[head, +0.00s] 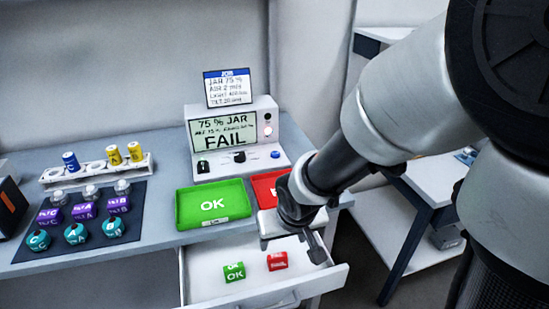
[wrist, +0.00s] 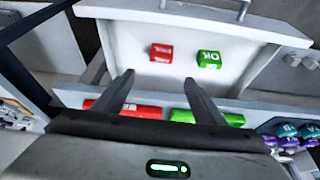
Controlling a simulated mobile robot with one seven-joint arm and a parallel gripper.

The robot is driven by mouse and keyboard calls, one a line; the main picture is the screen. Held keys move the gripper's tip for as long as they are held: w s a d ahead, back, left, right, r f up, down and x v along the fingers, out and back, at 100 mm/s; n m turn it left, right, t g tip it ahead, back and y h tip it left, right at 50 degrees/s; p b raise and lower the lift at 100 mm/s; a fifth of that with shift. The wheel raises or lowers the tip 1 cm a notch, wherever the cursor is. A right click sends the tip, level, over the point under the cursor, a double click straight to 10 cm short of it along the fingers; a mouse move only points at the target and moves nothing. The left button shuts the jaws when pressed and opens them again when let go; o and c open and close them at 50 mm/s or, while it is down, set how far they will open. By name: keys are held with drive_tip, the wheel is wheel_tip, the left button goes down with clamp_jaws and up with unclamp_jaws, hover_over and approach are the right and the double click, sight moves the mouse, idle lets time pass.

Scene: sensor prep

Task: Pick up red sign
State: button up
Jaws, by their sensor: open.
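The red sign (head: 277,261) is a small red block with white lettering. It lies in the open drawer, to the right of a green OK sign (head: 234,272). The wrist view shows the red sign (wrist: 161,53) beyond my fingertips, with the green sign (wrist: 209,59) to its right. My gripper (head: 292,249) is open and empty, above the back part of the drawer. In the wrist view my gripper (wrist: 160,77) has its two fingers spread, with the red sign ahead of the gap between them and apart from both.
The drawer (head: 205,284) is pulled out below the table. A green OK tray (head: 184,208) and a red tray (head: 262,184), partly hidden by my arm, sit above it. A tester (head: 270,103) reads FAIL. Several jars and blocks stand on a dark mat (head: 32,248) at left.

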sight(278, 256)
drive_tip(key=b+x, duration=0.4)
drive_tip(key=x, duration=0.4)
drive_tip(key=shift+f, duration=0.25)
drive_tip(key=b+x, duration=0.1)
drive_tip(key=x, duration=0.1)
drive_tip(key=s+b+x, duration=0.1)
drive_tip(key=b+x, duration=0.1)
drive_tip(key=shift+w+f, duration=0.1)
drive_tip(key=shift+f, duration=0.25)
drive_tip(key=shift+w+f, duration=0.25)
drive_tip(key=shift+f, duration=0.1)
drive_tip(key=c, duration=1.1)
